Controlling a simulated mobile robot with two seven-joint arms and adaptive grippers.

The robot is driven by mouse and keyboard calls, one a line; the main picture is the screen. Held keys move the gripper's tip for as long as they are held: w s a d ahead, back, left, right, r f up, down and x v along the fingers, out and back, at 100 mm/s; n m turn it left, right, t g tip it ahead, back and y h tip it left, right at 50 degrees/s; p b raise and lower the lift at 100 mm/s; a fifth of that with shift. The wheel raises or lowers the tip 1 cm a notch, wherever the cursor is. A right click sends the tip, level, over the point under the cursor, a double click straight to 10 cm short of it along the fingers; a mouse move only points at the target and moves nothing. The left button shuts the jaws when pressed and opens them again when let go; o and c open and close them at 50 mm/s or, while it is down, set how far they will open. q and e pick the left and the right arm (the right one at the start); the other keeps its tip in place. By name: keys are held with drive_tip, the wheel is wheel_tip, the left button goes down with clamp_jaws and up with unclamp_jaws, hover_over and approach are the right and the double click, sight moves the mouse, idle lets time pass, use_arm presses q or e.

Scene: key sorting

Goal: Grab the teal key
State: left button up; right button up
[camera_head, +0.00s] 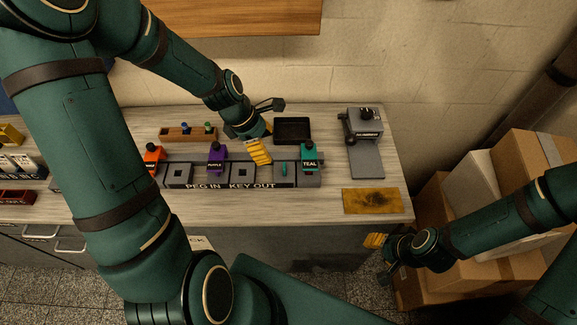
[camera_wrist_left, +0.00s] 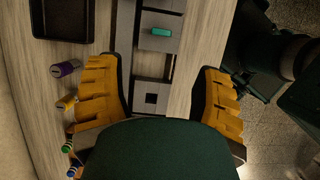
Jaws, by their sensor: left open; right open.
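A small teal key (camera_head: 283,169) stands in a slot of the grey panel (camera_head: 203,184) marked "PEG IN" and "KEY OUT". It also shows in the left wrist view (camera_wrist_left: 161,31), ahead of the fingers. A teal block (camera_head: 310,157) labelled "TEAL" is on the panel just right of it. My left gripper (camera_head: 258,152) is above the panel, left of the teal key. In the left wrist view its yellow fingers (camera_wrist_left: 158,98) are wide apart with a square-holed plate between them. My right gripper (camera_head: 378,243) is off the table's front right, far from the key.
Purple (camera_head: 216,157) and orange (camera_head: 153,158) labelled blocks are farther left on the panel. A wooden rack (camera_head: 188,134) with coloured pegs and a black tray (camera_head: 292,128) lie behind. A grey machine (camera_head: 364,125) and brass plate (camera_head: 371,201) are right. Cardboard boxes (camera_head: 437,220) stand beside the table.

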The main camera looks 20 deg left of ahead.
sight(284, 168)
use_arm(q)
drive_tip(key=b+x, duration=0.1)
drive_tip(key=x, duration=0.4)
drive_tip(key=shift+d+f, duration=0.1)
drive_tip(key=shift+f, duration=0.25)
drive_tip(key=shift+d+b+x, duration=0.2)
drive_tip(key=shift+b+x, duration=0.3)
drive_tip(key=shift+x, duration=2.3)
drive_tip(key=c, duration=1)
